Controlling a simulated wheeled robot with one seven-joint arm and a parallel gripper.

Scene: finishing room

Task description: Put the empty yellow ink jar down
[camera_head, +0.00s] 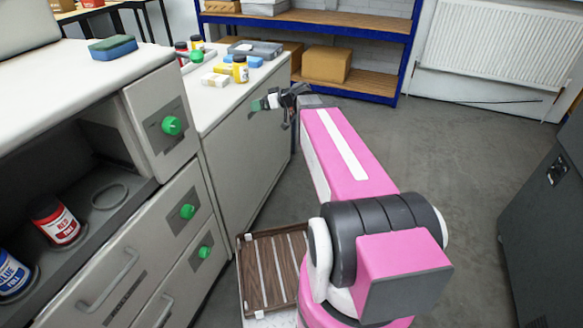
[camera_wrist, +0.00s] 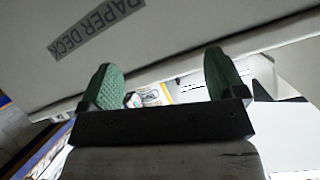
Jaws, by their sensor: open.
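A yellow ink jar (camera_head: 240,70) with a dark lid stands upright on the white counter top (camera_head: 213,99), near its right edge. Another small yellow-labelled jar (camera_head: 197,43) stands farther back; I cannot tell which is empty. My gripper (camera_head: 262,103) is in front of the counter's side, apart from the jars. In the wrist view my gripper (camera_wrist: 163,84) has its two green fingers wide apart with nothing held between them. A small yellow and white patch (camera_wrist: 152,94) shows beyond the fingers, too small to name surely.
A red jar (camera_head: 55,220) and a blue jar (camera_head: 13,274) stand in the open bay at left, beside an empty ring (camera_head: 109,196). A sponge (camera_head: 113,47) lies on the near top. A slatted wooden rack (camera_head: 272,268) is low beside my arm.

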